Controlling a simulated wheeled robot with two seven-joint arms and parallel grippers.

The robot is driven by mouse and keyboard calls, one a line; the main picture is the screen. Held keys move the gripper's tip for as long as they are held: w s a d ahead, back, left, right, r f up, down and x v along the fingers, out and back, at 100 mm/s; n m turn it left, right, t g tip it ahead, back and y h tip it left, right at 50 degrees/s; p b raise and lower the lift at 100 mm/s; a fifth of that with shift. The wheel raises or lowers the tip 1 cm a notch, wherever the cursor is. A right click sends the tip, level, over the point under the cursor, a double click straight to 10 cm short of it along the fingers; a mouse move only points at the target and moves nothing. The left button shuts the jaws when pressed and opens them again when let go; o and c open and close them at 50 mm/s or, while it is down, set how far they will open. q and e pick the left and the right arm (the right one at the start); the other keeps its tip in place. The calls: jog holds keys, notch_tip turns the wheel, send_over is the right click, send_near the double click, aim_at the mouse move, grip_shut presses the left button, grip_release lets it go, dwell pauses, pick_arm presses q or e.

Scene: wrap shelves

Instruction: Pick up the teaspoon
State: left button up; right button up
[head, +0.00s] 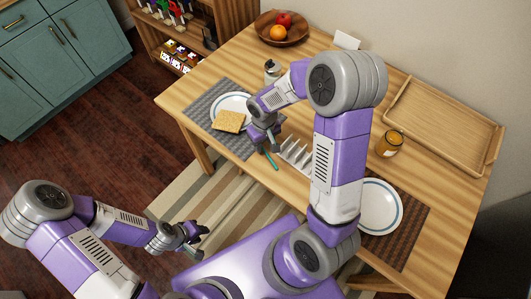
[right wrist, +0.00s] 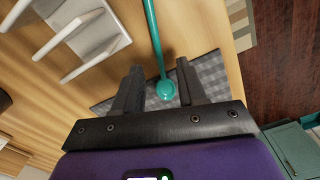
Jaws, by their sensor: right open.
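The teal teaspoon (head: 269,158) lies near the front edge of the wooden table, beside the white rack. My right gripper (head: 262,142) is over the table, close to the teaspoon and the left placemat. In the right wrist view, the fingers of my right gripper (right wrist: 158,82) are open, and the round end of the teaspoon (right wrist: 156,45) shows between them. I cannot tell whether a finger touches it. My left gripper (head: 193,240) is away from the table, low at the front left, with its fingers apart and nothing visible in them.
A white slotted rack (head: 296,153) stands close right of the teaspoon. An amber jar (head: 389,143), a wooden tray (head: 440,120), a second plate (head: 381,207) and a fruit bowl (head: 268,32) are further off.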

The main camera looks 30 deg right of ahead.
aim_at(265, 152)
notch_tip(265, 152, down, 3)
jog(key=shift+r, duration=0.2)
grip_shut()
jog(key=shift+r, duration=0.1)
